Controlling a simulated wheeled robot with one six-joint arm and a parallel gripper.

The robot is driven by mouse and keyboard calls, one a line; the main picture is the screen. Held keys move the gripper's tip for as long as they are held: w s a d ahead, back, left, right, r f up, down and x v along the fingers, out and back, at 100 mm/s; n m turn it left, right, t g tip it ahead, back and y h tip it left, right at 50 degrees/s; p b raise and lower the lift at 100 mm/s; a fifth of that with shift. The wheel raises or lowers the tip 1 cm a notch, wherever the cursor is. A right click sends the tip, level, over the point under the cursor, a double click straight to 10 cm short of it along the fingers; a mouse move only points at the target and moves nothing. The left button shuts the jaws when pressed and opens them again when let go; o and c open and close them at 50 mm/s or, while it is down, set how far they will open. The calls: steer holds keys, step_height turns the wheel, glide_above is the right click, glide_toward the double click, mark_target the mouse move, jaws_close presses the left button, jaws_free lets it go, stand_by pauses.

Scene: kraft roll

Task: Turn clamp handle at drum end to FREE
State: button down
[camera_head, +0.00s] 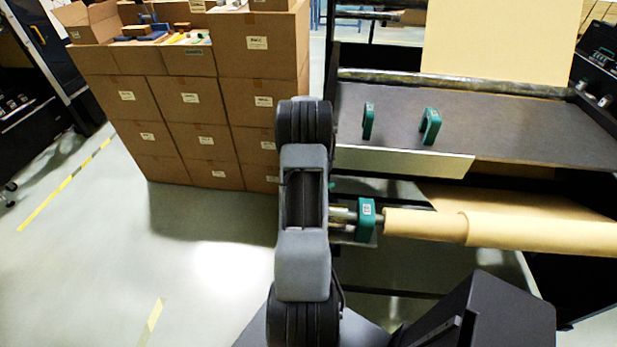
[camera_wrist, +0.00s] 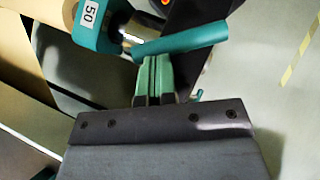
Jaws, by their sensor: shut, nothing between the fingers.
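A teal clamp (camera_head: 367,218) sits on the shaft at the left end of the kraft paper roll (camera_head: 530,228). In the wrist view the clamp body (camera_wrist: 95,28) carries a white label reading 50. A teal bar-shaped handle (camera_wrist: 188,41) extends right from beside a silver shaft end. My gripper (camera_wrist: 151,62) has its two green fingers shut together and empty, with their tips at the handle's lower edge. I cannot tell whether they touch it. No FREE mark is legible. In the head view my arm hides the gripper and most of the handle.
Stacked cardboard boxes (camera_head: 190,105) stand left of my arm. The floor (camera_head: 110,250) at left is open, with yellow tape. A small orange mark (camera_wrist: 165,2) shows at the wrist view's top.

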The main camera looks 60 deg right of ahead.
steer(key=m, duration=0.1)
steer(key=s+m+t+y, duration=0.1)
steer(key=m, duration=0.1)
steer(key=shift+s+t+y, duration=0.2)
steer(key=shift+t+y, duration=0.1)
steer(key=shift+s+f, duration=0.1)
steer(key=shift+s, duration=0.15)
stand_by(0.5)
steer(key=w+d, duration=0.1)
steer(key=w+d+r, duration=0.1)
steer(key=w+d+p, duration=0.1)
steer(key=d, duration=0.1)
steer(key=shift+w+d+r, duration=0.1)
steer(key=shift+w+r, duration=0.15)
steer(key=shift+r, duration=0.15)
steer(key=p+v, duration=0.3)
steer(key=v, duration=0.5)
steer(key=shift+r+p, duration=0.35)
steer(key=shift+f, duration=0.1)
